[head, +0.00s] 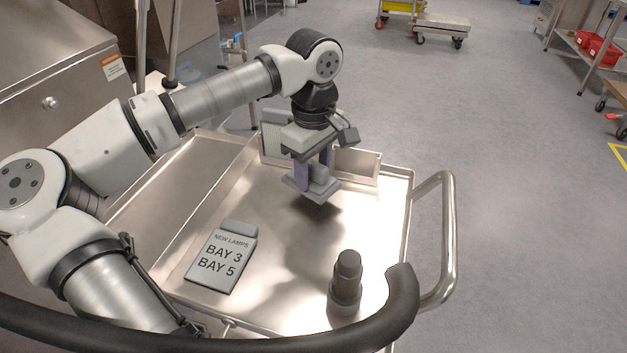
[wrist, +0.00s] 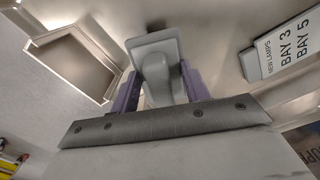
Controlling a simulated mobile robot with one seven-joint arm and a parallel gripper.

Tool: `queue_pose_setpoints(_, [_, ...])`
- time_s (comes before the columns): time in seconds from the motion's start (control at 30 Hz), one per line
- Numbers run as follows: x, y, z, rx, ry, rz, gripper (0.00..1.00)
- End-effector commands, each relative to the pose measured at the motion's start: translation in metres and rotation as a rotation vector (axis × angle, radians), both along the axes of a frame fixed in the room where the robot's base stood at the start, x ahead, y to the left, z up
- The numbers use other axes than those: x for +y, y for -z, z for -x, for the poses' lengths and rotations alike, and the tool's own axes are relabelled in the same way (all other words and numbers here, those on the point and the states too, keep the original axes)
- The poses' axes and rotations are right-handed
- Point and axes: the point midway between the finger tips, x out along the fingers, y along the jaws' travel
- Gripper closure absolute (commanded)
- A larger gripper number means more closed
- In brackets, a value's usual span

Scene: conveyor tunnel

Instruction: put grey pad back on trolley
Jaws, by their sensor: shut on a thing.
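The grey pad (head: 299,187), a flat plate with a raised grip block, is held in my gripper (head: 318,176). The purple fingers are shut on its grip block, and the plate hangs below them. In the wrist view the pad (wrist: 153,45) sits between the two purple fingers (wrist: 157,92). The metal trolley (head: 273,235) has a shallow tray with raised rims. The pad is over the far part of this tray, with a dark shadow beneath it. It seems a little above the surface; I cannot tell the exact gap.
A grey sign (head: 219,260) reading "NEW LAMPS BAY 3 BAY 5" lies on the tray. A dark grey stepped cylinder (head: 346,283) stands upright at the near right. An open metal bin (head: 359,166) is at the tray's far edge. The tray's middle is clear.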

Motion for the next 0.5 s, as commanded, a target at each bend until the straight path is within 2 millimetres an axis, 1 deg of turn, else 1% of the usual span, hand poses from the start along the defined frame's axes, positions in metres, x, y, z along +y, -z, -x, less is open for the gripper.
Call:
queue_pose_setpoints(0.1, [0.0,0.019,0.0,0.003,0.0,0.0,0.81])
queue_pose_setpoints(0.2, [0.0,0.032,0.001,0.002,0.0,-0.001,0.81])
queue_pose_setpoints(0.5, [0.0,0.035,0.0,0.001,0.0,-0.001,0.81])
